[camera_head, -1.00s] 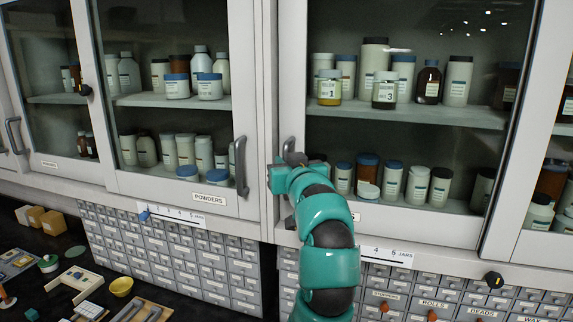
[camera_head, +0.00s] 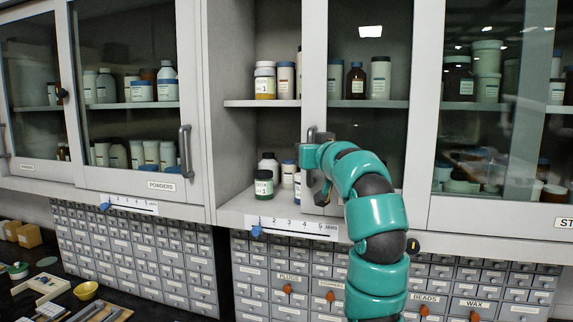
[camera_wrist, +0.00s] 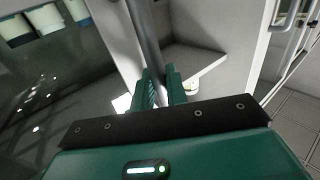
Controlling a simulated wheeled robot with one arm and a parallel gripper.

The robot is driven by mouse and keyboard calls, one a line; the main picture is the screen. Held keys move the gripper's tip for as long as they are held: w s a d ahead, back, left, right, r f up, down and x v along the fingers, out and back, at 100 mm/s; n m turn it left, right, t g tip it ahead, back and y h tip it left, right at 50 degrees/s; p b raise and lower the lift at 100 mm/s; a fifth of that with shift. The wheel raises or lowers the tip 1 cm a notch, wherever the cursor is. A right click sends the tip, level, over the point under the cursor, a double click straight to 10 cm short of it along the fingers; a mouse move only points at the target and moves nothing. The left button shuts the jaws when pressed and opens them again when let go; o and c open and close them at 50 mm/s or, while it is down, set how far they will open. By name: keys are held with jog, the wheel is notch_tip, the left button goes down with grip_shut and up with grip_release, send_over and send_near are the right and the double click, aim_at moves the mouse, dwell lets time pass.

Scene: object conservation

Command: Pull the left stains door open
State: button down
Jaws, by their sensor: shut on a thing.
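The left stains door is a glass door in a grey frame (camera_head: 314,62), slid to the right in the head view. An open gap at its left bares the cabinet's shelf (camera_head: 240,103). My gripper (camera_head: 317,152) is at the door's left edge, on its upright handle (camera_head: 311,134). In the wrist view the grey handle bar (camera_wrist: 146,40) runs between the two green fingers of my gripper (camera_wrist: 160,88), which are shut on it.
Jars stand in the open gap, among them a yellow one (camera_head: 264,84) and a green one (camera_head: 263,187). A numbered strip (camera_head: 295,226) with a blue pointer runs below. The powders door (camera_head: 130,140) at the left is shut.

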jog(key=s+d+b, duration=0.1)
jog(key=s+d, duration=0.2)
jog(key=d, duration=0.6)
jog(key=c, duration=1.8)
grip_release()
jog(key=shift+w+f, duration=0.1)
jog(key=shift+w, duration=0.15)
jog(key=b+v, duration=0.6)
jog(key=v, duration=1.1)
jog(key=shift+s+d, duration=0.15)
jog(key=shift+d, duration=0.05)
